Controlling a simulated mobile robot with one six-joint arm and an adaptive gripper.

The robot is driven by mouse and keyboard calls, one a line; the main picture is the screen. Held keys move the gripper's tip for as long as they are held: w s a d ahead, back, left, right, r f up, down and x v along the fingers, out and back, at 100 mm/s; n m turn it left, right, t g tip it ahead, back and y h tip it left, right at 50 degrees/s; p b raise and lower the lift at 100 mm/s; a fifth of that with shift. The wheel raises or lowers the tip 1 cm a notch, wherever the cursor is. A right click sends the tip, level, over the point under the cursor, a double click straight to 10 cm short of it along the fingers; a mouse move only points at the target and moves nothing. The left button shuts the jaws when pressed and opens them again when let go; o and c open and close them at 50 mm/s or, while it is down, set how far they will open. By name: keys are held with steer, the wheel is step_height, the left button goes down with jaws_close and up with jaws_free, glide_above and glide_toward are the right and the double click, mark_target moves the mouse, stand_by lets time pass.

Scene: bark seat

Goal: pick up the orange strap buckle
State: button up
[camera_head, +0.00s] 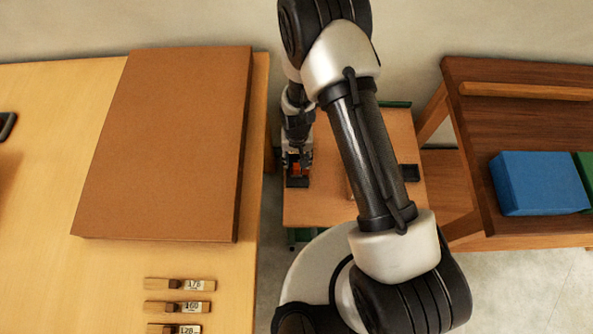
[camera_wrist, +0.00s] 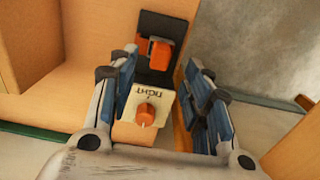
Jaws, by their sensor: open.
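An orange block-like piece (camera_wrist: 160,52), which looks like the strap buckle, sits on a black strap or pad (camera_wrist: 163,28) in the wrist view. It lies between the tips of my gripper (camera_wrist: 163,64), near their far ends. My gripper is open, with blue-padded fingers on either side, and no contact with the orange piece shows. Nearer the palm, a rounded orange knob (camera_wrist: 146,114) sits on a pale card with upside-down lettering (camera_wrist: 160,95). In the head view a bit of orange (camera_head: 296,168) shows at my gripper's end, mostly hidden by it.
The small wooden table (camera_head: 330,205) stands between a bench with a large brown board (camera_head: 170,145) and a dark bench with a blue block (camera_head: 540,183). A black piece (camera_head: 409,173) lies at the small table's right. My arm hides its middle.

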mark_target(297, 168)
step_height(297, 168, down, 8)
steer(key=b, duration=0.2)
steer(key=shift+s+r+b, duration=0.1)
steer(key=shift+b, duration=0.25)
steer(key=shift+r, duration=0.1)
jaws_close()
stand_by(0.3)
